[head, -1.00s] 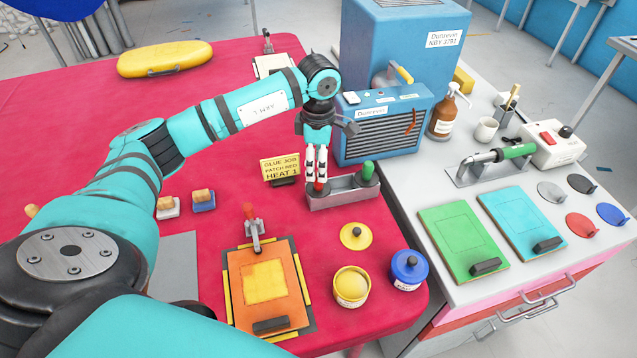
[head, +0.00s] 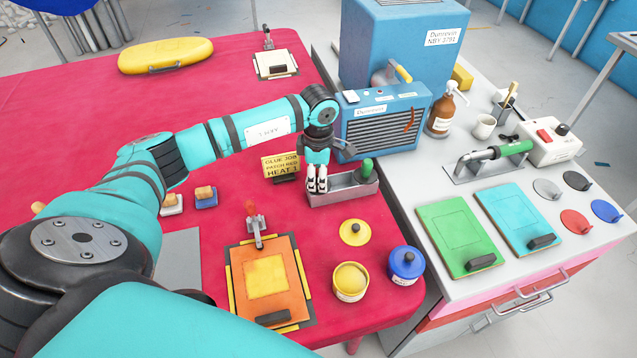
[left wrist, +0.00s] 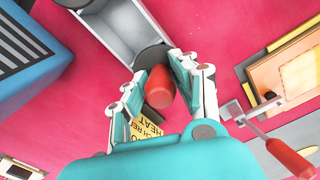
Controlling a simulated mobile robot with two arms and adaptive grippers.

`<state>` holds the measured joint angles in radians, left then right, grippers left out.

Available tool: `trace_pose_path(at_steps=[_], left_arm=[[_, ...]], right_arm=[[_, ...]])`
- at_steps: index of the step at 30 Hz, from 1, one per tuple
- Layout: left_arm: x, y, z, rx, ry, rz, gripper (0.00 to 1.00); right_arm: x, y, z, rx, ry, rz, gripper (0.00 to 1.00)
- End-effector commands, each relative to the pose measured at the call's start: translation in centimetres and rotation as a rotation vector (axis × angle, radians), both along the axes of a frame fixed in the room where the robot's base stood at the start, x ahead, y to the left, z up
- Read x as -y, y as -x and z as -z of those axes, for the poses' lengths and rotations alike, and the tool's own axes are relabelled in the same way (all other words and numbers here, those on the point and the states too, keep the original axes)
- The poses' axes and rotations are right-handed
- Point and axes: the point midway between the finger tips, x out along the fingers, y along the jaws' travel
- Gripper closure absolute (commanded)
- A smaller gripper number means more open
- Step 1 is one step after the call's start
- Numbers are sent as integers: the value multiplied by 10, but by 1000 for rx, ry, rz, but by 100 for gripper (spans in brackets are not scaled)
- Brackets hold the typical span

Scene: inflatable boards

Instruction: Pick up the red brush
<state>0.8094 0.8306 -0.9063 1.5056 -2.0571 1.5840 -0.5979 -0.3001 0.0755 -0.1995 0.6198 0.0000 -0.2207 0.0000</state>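The red brush (left wrist: 158,90) shows in the left wrist view as a red handle with a dark round part beyond it, at the end of a grey tray. My left gripper (left wrist: 160,75) has one finger on each side of the handle. The fingers look apart, with narrow gaps beside the handle; firm contact is not visible. In the head view my left gripper (head: 317,186) points down at the left end of the grey tray (head: 345,197), and its fingers hide the brush. My right gripper is not in view.
A green-handled tool (head: 367,168) stands in the tray's other end. A yellow sign (head: 281,165) is just left of the gripper, and a blue heater unit (head: 385,125) is behind. A red-handled clamp (head: 256,228) and an orange board (head: 268,277) are in front.

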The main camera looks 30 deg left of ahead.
Motion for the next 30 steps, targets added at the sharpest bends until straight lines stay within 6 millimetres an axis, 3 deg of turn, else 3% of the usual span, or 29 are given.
trace_pose_path(at_steps=[1, 6, 17, 30], left_arm=[[0, 0, 0, 0, 0, 0, 81], [0, 0, 0, 0, 0, 0, 100], [0, -1, -6, 4, 0, -1, 100], [0, -1, -85, 3, 0, 0, 100]], right_arm=[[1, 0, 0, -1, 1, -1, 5], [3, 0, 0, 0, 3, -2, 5], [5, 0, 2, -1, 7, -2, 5], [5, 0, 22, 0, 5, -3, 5]])
